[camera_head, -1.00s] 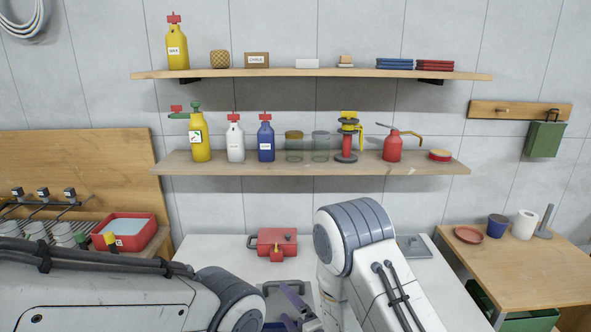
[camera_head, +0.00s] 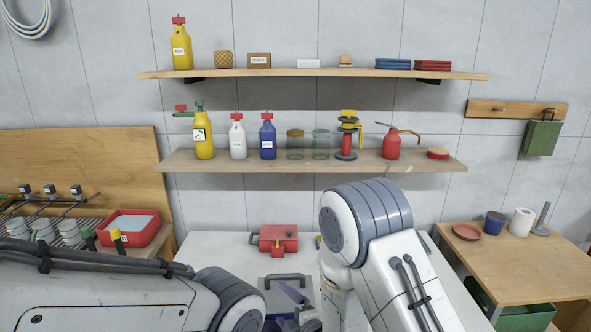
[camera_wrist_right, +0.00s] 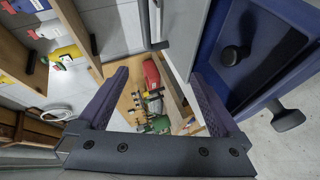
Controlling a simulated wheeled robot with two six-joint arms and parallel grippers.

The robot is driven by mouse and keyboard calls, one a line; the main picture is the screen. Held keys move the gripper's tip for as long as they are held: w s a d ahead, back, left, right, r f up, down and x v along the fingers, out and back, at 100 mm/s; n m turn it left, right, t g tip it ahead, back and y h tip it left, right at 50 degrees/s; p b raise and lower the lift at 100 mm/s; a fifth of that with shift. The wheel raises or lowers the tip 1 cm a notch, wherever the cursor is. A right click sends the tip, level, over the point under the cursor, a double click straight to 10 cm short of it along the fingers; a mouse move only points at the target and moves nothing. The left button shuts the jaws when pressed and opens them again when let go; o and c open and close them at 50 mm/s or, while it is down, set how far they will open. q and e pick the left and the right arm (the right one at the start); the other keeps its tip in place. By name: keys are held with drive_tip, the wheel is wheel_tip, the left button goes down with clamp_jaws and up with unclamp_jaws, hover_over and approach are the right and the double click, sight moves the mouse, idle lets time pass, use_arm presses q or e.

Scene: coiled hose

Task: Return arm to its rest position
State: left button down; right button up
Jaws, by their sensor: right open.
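My right arm (camera_head: 385,260) rises at the lower centre-right of the head view, its rounded joint in front of the white table. My right gripper (camera_head: 292,303) shows partly at the bottom centre, low over the table and largely hidden. In the right wrist view its two purple fingers (camera_wrist_right: 160,76) are wide apart with nothing held between them. My left arm (camera_head: 120,295) crosses the lower left; its gripper is out of view. The pale coiled hose (camera_head: 28,15) hangs on the wall at the top left, cut by the frame edge.
A red case (camera_head: 277,238) lies on the white table (camera_head: 215,245) near my right gripper. Two wall shelves, the lower (camera_head: 310,161) and upper (camera_head: 310,73), hold bottles and cans. A wooden side table (camera_head: 530,265) stands right, a red tub (camera_head: 130,228) left.

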drive_tip(key=s+d+r+m+g+h, duration=0.2)
drive_tip(key=s+r+m+g, duration=0.1)
drive_tip(key=s, duration=0.6)
drive_tip(key=s+d+r+m+g+h, duration=0.2)
drive_tip(key=s+d+r+m+g, duration=0.1)
drive_tip(key=s, duration=0.7)
drive_tip(key=s+d+r+m+g+h, duration=0.2)
drive_tip(key=s+r+m+g, duration=0.3)
drive_tip(key=s, duration=0.4)
drive_tip(key=m+g, duration=0.1)
drive_tip(key=m, duration=0.1)
drive_tip(key=shift+s+d+m, duration=0.15)
drive_tip(key=shift+s+m, duration=0.05)
drive_tip(key=shift+m, duration=0.2)
